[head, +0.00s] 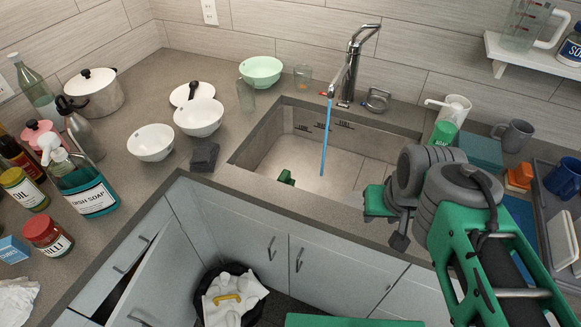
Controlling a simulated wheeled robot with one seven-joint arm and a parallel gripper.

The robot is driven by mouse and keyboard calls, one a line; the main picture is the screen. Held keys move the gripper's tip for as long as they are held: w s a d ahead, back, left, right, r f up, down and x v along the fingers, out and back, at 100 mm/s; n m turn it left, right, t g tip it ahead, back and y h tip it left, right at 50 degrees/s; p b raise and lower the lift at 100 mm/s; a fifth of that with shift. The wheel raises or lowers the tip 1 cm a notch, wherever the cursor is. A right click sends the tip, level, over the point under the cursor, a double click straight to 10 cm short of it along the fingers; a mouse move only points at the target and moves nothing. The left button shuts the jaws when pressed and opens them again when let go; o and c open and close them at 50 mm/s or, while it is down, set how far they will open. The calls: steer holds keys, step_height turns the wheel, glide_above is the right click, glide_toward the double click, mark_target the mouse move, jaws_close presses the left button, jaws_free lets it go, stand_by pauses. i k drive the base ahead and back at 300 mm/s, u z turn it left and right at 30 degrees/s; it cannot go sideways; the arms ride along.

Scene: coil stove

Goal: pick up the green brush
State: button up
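A small dark green object (286,177), possibly the green brush, lies low in the sink by its front left wall. The sink's front edge hides part of it, so I cannot make out its full shape. My gripper (380,202) is at the front right edge of the sink, to the right of the green object and apart from it. It is seen at an angle and partly covered by my arm. Its fingertips are not clear, and I see nothing held in it.
Blue water runs from the faucet (352,65) into the sink (262,140). Bowls (150,143), a glass (246,95) and a dark sponge-like block (204,157) stand left of the sink. Soap bottle (447,122) and mug (514,136) stand right. An open cabinet with a bin (262,280) is below.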

mark_target(285, 176)
steer(key=k, duration=1.3)
steer(key=u, duration=0.6)
steer(key=i, duration=0.45)
steer(key=u, duration=0.45)
steer(key=i, duration=1)
steer(key=z, duration=0.55)
